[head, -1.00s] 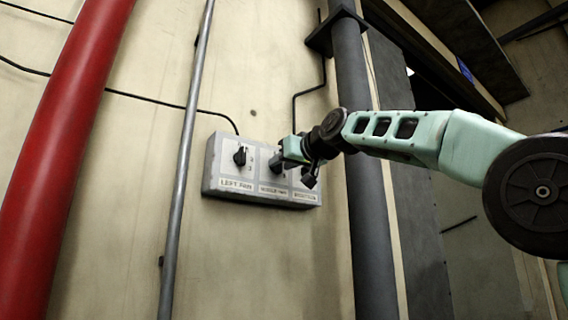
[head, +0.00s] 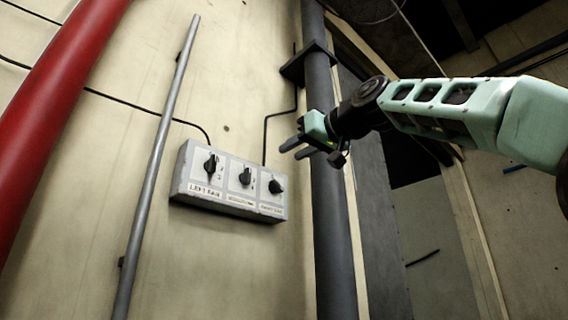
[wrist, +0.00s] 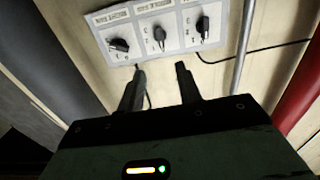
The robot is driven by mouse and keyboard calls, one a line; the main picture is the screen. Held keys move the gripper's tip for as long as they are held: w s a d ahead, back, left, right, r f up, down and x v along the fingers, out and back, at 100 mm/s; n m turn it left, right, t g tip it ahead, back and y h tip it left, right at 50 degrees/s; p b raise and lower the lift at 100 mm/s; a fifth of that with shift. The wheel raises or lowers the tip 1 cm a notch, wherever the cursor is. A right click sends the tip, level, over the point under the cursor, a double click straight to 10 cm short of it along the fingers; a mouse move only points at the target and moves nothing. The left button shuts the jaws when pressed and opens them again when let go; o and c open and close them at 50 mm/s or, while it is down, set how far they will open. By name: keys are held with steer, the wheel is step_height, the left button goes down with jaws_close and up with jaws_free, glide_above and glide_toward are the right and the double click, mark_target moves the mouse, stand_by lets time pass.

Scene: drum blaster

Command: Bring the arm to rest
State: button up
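My gripper (head: 292,147) is in the air to the upper right of the control box (head: 228,203), in front of the dark grey pipe. Its two fingers are apart with nothing between them; they also show in the wrist view (wrist: 160,88), with the box beyond the fingertips. My arm (head: 440,105) reaches in from the right. The box carries three black knobs: a left one (head: 211,164), a middle one (head: 245,176) and a right one (head: 276,186). The left and middle knobs look near upright; the right one looks turned sideways. The labels are mostly too blurred to read.
A dark grey vertical pipe (head: 328,230) stands right of the box, close behind my gripper. A thin metal conduit (head: 150,180) and a thick red pipe (head: 50,110) run to the left. Black cables cross the wall. Open space lies further right.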

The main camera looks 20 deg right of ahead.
steer(key=shift+s+d, duration=0.1)
steer(key=shift+s, duration=0.25)
stand_by(0.4)
steer(key=w+a+f+g, duration=0.3)
steer(key=a+f, duration=0.2)
steer(key=f, duration=0.5)
steer(key=w+a+f+g, duration=0.2)
steer(key=a+f, duration=0.2)
steer(key=f, duration=0.6)
steer(key=s+a+f+n+g, duration=0.1)
steer(key=s+a+f+g, duration=0.15)
steer(key=f, duration=0.65)
steer(key=s+a+f+g, duration=0.15)
steer(key=a+f, duration=0.25)
steer(key=f, duration=0.4)
steer(key=s+a+f+n+g+h, duration=0.1)
steer(key=s+f+g, duration=0.2)
steer(key=s+f, duration=0.5)
steer(key=s+a+f+g+h, duration=0.15)
steer(key=s+f, duration=0.35)
steer(key=f, duration=0.8)
steer(key=s+d+f+n+g+h, duration=0.1)
steer(key=s+d+f+g+h, duration=0.1)
steer(key=s+d+f, duration=0.4)
steer(key=s+f+g, duration=0.1)
steer(key=s+f, duration=0.4)
steer(key=s, duration=0.2)
steer(key=shift+d+f+n+g, duration=0.2)
steer(key=shift+f+n+g, duration=0.1)
steer(key=shift+n+g, duration=0.1)
